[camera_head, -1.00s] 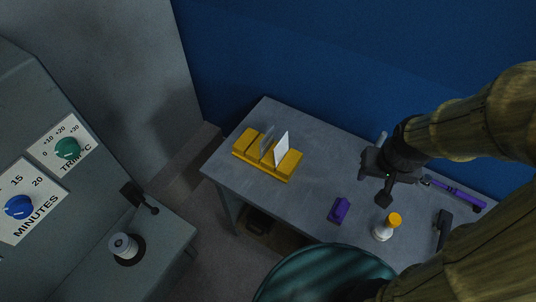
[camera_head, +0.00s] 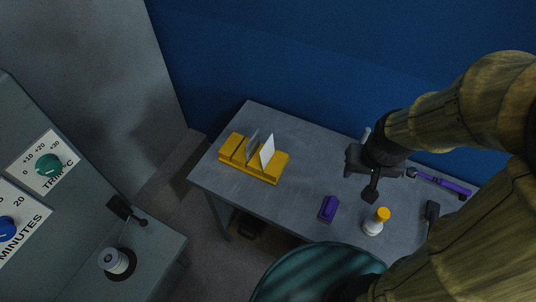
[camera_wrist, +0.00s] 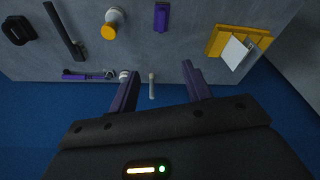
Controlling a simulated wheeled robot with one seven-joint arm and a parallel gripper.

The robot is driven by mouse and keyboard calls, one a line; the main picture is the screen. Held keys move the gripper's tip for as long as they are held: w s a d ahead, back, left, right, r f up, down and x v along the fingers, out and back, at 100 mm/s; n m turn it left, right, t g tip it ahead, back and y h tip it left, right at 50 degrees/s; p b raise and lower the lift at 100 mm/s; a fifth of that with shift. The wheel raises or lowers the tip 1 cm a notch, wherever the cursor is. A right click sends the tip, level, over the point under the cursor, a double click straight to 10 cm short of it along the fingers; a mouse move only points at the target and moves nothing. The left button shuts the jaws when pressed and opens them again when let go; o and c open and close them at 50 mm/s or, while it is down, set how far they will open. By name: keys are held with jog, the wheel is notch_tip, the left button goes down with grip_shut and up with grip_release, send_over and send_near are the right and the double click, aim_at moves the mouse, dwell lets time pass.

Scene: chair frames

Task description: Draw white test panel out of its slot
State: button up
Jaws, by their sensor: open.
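The white test panel (camera_head: 267,151) stands upright, slightly tilted, in a slot of the yellow rack (camera_head: 262,177) on the grey table. A grey panel (camera_head: 252,146) stands in the rack to its left. In the wrist view the white panel (camera_wrist: 236,53) shows at the upper right in front of the yellow rack (camera_wrist: 262,36). My gripper (camera_head: 368,165) is over the right part of the table, well to the right of the rack. Its two purple fingers (camera_wrist: 160,82) are apart in the wrist view, with nothing held between them.
A purple block (camera_head: 328,208) and a white bottle with yellow cap (camera_head: 375,222) stand near the table's front. A purple-handled tool (camera_head: 442,184) and a dark object (camera_head: 431,214) lie right. A teal round seat (camera_head: 315,272) is in front. Table between rack and gripper is clear.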

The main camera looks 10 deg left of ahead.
jog(key=shift+c, duration=0.4)
jog(key=shift+f, duration=0.15)
jog(key=c, duration=0.4)
jog(key=shift+o, duration=0.2)
jog(key=s+b+x, duration=0.1)
jog(key=b+x, duration=0.5)
jog(key=shift+s+f, duration=0.15)
jog(key=shift+f, duration=0.05)
